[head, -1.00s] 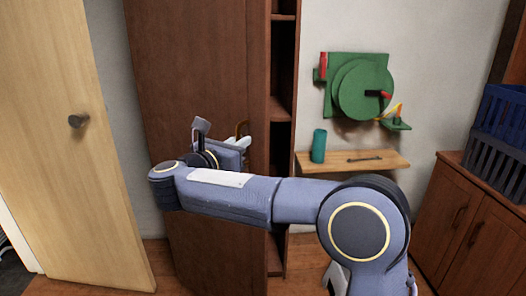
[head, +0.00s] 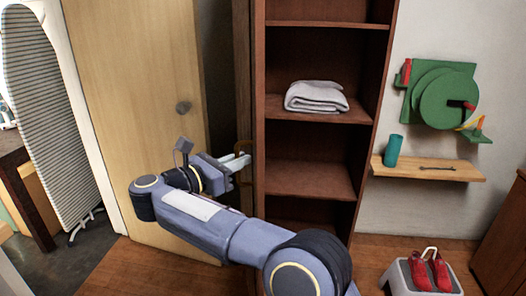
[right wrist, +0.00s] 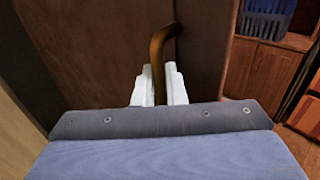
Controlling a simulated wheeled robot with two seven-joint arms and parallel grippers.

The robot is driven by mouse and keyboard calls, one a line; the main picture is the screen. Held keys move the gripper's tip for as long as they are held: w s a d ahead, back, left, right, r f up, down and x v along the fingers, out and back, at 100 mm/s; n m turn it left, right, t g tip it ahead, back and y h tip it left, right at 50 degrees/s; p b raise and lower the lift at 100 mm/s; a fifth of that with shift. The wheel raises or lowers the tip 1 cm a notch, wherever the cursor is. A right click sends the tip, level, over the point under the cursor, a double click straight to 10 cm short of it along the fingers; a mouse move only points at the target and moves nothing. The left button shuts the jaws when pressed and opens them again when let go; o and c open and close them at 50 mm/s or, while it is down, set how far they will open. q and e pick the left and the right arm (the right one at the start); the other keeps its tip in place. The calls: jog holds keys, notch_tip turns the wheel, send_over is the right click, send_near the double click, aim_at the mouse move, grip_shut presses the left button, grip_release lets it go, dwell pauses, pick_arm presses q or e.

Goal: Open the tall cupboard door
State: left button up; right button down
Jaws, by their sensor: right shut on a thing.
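The tall cupboard (head: 318,198) stands open in the middle of the head view, its shelves showing. Its door (head: 243,85) is swung out to the left and seen nearly edge-on. My right gripper (head: 243,162) is at the door's edge, shut on the curved brass-brown handle (head: 250,150). In the right wrist view, the white fingers (right wrist: 159,88) close on both sides of the handle (right wrist: 160,50), with the brown door panel (right wrist: 85,45) behind. My left gripper is not in view.
A folded white towel (head: 316,97) lies on a cupboard shelf. A light wooden door (head: 135,90) stands just left of the cupboard door. A small wooden shelf (head: 430,170) and a stool with red shoes (head: 430,270) are at the right.

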jog(key=shift+s+a+m+g+h+p, duration=0.1)
jog(key=shift+a+m+g+h+p, duration=0.15)
jog(key=shift+a, duration=0.4)
jog(key=shift+s+a+m+g+h+p, duration=0.15)
jog(key=shift+a+p, duration=0.15)
jog(key=shift+a, duration=0.35)
jog(key=shift+w, duration=0.1)
jog(key=c, duration=1.7)
grip_release()
jog(key=v, duration=0.7)
jog(key=shift+s+a+r, duration=0.1)
jog(key=shift+s+a, duration=0.15)
jog(key=shift+s, duration=0.1)
